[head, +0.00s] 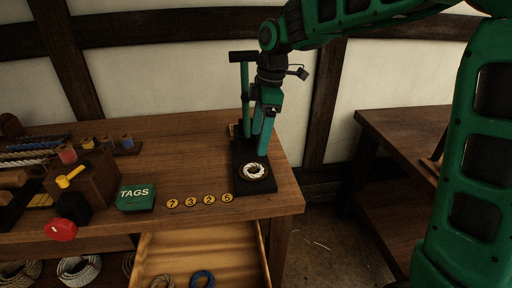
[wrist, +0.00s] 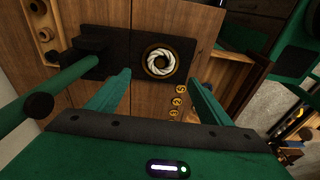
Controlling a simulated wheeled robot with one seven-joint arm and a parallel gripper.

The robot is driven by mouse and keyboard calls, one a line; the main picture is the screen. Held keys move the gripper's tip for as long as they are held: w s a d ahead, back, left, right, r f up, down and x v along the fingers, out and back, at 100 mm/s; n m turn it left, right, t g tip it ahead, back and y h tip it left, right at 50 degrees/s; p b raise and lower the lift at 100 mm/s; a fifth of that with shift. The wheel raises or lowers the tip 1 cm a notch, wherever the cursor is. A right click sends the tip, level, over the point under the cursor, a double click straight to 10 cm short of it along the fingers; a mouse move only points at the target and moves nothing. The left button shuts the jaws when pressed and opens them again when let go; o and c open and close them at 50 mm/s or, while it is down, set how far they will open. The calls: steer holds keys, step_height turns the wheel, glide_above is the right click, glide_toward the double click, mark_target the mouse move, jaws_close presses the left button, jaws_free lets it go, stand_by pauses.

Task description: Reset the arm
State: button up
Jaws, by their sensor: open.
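My gripper (head: 265,126) hangs at the end of my green arm, above the right end of the wooden workbench. In the wrist view my gripper (wrist: 160,88) has its two green fingers spread wide with nothing between them. Beyond the fingers is a black stand (head: 243,185) with a white rope ring (head: 255,171) on a round brass-rimmed seat. The rope ring also shows in the wrist view (wrist: 159,62). A green upright post with a dark crossbar (head: 243,57) rises by the stand, partly behind my gripper.
Several yellow number discs (head: 191,202) and a green TAGS box (head: 136,197) lie left of the stand. A wooden box with a yellow handle (head: 92,181) and a red knob (head: 61,230) are farther left. An open drawer (head: 190,245) holds rope coils. Another table (head: 405,125) stands right.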

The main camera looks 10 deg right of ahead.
steer(key=shift+d+r, duration=0.1)
steer(key=shift+r, duration=0.55)
